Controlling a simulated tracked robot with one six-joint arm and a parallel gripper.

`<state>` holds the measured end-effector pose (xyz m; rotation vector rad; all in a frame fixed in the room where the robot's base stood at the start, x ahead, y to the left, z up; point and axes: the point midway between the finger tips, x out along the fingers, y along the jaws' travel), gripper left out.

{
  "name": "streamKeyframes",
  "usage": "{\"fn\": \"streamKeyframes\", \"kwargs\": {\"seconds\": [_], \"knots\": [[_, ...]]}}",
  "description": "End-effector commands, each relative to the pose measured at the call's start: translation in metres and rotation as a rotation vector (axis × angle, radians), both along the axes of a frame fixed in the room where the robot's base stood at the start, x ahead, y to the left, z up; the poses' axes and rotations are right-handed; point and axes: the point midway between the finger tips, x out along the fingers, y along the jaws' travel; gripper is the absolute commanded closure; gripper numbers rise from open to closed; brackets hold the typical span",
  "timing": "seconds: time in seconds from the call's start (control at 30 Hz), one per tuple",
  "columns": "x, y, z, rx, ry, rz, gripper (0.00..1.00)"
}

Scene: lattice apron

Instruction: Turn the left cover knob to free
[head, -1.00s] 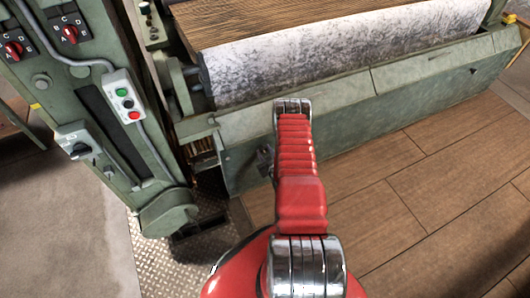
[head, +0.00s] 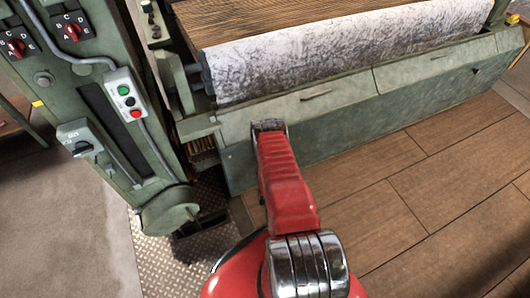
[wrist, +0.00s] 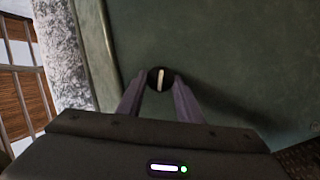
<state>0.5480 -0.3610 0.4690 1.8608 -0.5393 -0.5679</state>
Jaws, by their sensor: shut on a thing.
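The left cover knob (wrist: 160,78) is a small dark round knob with a white bar across its face. In the wrist view it sits on the green cover (wrist: 225,50), and the white bar runs nearly upright in the picture. My gripper (wrist: 161,82) has one finger on each side of the knob and is shut on it. In the head view, my red arm reaches to the left part of the long green cover (head: 345,125), and hides the knob and the gripper fingers.
A green machine column with a push-button box (head: 125,100) and red rotary switches (head: 72,30) stands at left. A pale mottled roller (head: 340,55) lies above the cover. Wooden floor (head: 420,190) is clear at right.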

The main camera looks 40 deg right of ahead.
Motion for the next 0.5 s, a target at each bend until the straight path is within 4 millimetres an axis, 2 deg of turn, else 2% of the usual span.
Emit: {"fn": "streamKeyframes", "kwargs": {"seconds": [0.2, 0.5], "knots": [[-0.0006, 0.0037, -0.0056, -0.169, 0.057, 0.005, 0.90], [-0.0008, 0.0039, -0.0079, -0.314, 0.101, 0.007, 0.90]]}}
